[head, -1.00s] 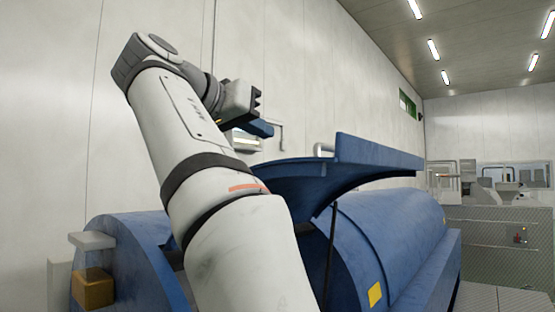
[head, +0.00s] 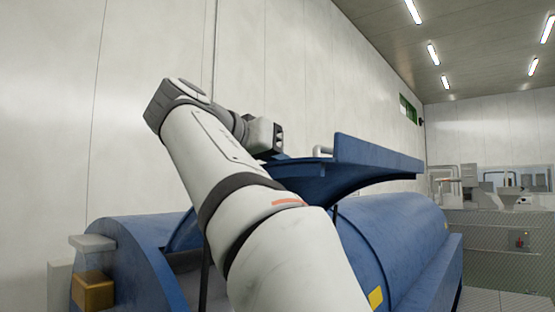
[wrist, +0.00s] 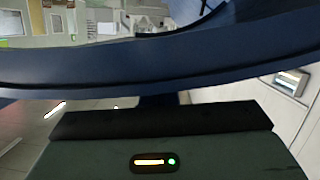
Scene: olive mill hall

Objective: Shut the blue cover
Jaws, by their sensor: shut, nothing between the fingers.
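The blue cover (head: 375,162) stands raised and open above the blue machine body in the head view. A pale handle (head: 322,151) sits at its upper left. My gripper (wrist: 158,100) is shut and empty; in the wrist view its fingers meet the edge of a broad blue curved band, the cover (wrist: 160,65). I cannot tell whether they touch it. In the head view my wrist is just left of the handle, and my fingers are mostly hidden. My arm hides the middle of the opening.
The rounded blue machine body (head: 400,235) extends to the right, with a yellow label on it. A brown-yellow box (head: 93,291) is fixed at its left end. A pale wall stands close behind. A mesh barrier (head: 490,245) and other machinery stand at the far right.

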